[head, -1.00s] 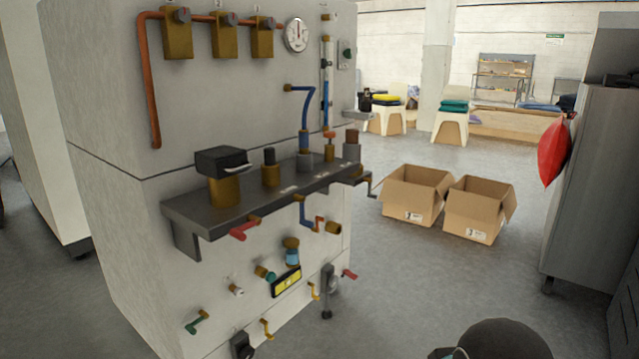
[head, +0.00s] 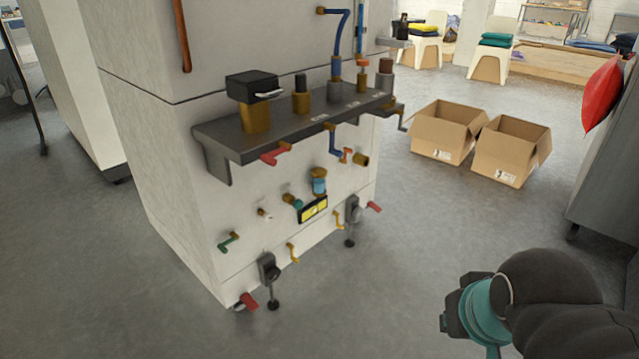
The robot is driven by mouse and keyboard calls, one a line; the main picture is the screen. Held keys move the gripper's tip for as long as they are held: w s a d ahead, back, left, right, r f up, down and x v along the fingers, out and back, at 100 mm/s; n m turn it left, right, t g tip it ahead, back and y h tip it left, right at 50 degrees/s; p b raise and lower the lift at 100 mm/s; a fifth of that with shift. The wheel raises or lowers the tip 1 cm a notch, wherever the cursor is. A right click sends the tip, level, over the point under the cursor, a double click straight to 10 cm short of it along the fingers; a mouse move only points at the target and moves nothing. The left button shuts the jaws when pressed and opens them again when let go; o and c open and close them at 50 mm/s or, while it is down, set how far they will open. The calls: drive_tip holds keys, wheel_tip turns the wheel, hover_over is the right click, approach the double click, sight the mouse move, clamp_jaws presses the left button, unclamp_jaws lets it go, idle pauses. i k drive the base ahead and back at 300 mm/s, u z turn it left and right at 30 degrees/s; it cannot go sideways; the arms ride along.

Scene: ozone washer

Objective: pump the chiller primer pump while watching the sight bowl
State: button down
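A small bowl with blue glass and a brass top (head: 319,182), likely the sight bowl, is mounted on the white cabinet's front below the dark shelf. Two dark units with round black knobs hang low on the cabinet, one at left (head: 268,270) and one at right (head: 351,215). I cannot tell which fitting is the chiller primer pump. The end of my arm with my gripper (head: 454,312) shows at the lower right, over the floor, apart from the cabinet. Its fingers cannot be made out.
The dark shelf (head: 225,134) juts from the cabinet and carries brass and black fittings. Red, green and yellow handles stick out below it. Two open cardboard boxes (head: 437,151) stand on the floor behind. A grey cabinet (head: 612,165) is at right. Floor in front is clear.

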sight(298, 205)
drive_tip(key=u, duration=0.85)
drive_tip(key=i, duration=0.45)
drive_tip(key=z, duration=0.85)
